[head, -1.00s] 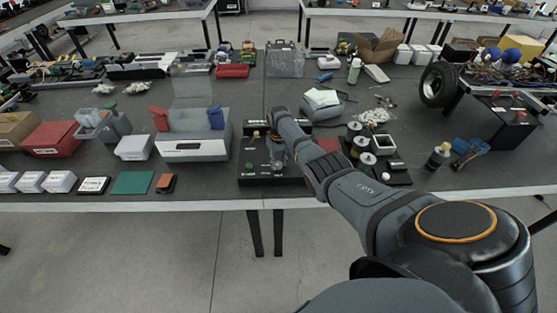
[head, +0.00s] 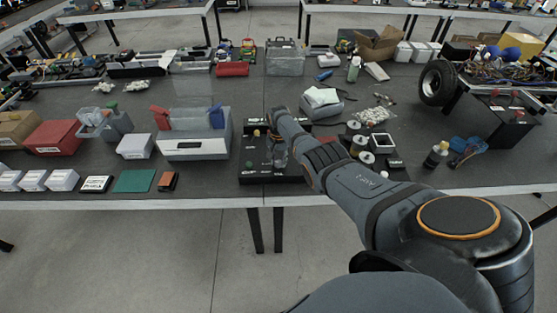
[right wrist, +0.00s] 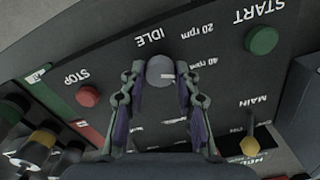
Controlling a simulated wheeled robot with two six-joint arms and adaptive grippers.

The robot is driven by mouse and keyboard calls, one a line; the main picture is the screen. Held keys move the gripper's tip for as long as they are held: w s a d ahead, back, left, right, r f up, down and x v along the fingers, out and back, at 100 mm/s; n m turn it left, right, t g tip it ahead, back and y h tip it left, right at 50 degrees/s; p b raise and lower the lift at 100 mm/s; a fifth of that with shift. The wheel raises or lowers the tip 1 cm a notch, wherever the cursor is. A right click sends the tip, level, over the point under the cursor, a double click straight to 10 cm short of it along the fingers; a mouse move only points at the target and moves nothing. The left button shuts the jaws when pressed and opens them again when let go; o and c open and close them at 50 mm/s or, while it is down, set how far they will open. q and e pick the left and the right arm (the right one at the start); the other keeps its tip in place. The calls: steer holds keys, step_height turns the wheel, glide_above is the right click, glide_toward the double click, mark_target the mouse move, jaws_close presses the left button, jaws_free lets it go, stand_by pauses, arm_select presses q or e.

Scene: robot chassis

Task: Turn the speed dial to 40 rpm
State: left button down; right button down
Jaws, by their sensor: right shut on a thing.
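The speed dial (right wrist: 160,69) is a round grey knob on a dark panel (right wrist: 112,48), between the fingers of my right gripper (right wrist: 160,82) in the right wrist view. Both fingers are shut on its sides. The labels IDLE, 20 rpm and 40 rpm appear upside down around it. A small pale mark shows on the knob's right side; its exact heading is hard to tell. In the head view the control box (head: 250,176) stands near the table's front edge. My right gripper (head: 277,157) reaches down onto it and hides the dial. My left gripper is not in view.
A green START button (right wrist: 262,40), red STOP button (right wrist: 87,96) and yellow MAIN switch (right wrist: 250,146) surround the dial.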

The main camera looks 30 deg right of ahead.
mark_target(278, 163)
steer(key=shift+r+m, duration=0.1)
steer(key=shift+m, duration=0.6)
steer(key=shift+w, duration=0.1)
steer(key=c, duration=1)
jaws_free()
step_height(278, 163, up, 12)
steer(key=shift+f, duration=0.1)
